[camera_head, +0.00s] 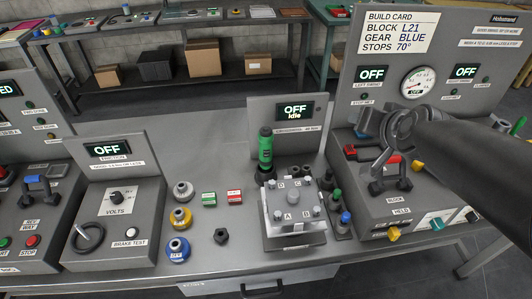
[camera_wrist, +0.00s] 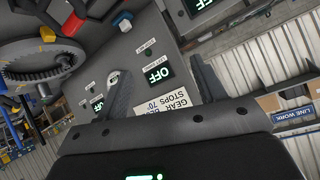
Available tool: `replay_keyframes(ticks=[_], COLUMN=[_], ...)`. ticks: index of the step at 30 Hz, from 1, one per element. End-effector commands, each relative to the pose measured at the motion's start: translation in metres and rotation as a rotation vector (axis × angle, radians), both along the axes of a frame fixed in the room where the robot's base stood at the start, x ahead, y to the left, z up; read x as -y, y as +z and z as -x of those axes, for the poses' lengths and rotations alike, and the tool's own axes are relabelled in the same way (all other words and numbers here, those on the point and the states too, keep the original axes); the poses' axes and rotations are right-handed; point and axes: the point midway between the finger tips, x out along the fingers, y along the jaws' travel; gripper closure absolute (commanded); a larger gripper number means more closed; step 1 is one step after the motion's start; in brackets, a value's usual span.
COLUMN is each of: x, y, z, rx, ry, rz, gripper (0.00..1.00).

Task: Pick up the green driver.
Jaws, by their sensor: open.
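The green driver (camera_head: 265,150) stands upright in the head view, with a green body and black ends. It is at the back of the middle bench, in front of an upright panel whose display (camera_head: 295,112) reads "OFF Idle". My gripper (camera_wrist: 158,66) is open in the wrist view, with nothing between its two dark fingers. In the head view it reaches in from the right, above the right-hand station and well to the right of the driver. The driver does not show in the wrist view.
A grey block fixture (camera_head: 294,213) marked A to D stands just in front of the driver. Several small bottles (camera_head: 337,200) stand to its right. Collars, including a yellow one (camera_head: 180,218), sit to the left.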

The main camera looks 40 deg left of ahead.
Motion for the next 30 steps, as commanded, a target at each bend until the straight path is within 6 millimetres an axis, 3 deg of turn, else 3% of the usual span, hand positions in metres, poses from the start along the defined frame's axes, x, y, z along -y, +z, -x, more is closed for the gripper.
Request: replay_keyframes(ticks=[1,5,9,15,18,21,24,30], x=[-0.034,-0.110,-0.187,-0.280,-0.313,-0.333,-0.338,-0.313], y=[-0.004,-0.010,-0.024,-0.058,-0.083,-0.113,-0.143,-0.194], z=[-0.003,-0.006,0.005,0.037,0.055,0.070,0.081,0.092], rx=[0.016,0.074,0.127,0.203,0.247,0.301,0.370,0.523], ry=[0.031,0.072,0.095,0.077,0.035,-0.034,-0.128,-0.341], rz=[-0.025,-0.100,-0.171,-0.244,-0.258,-0.250,-0.214,-0.078], gripper=[0.37,0.37,0.37,0.37,0.37,0.37,0.37,0.37])
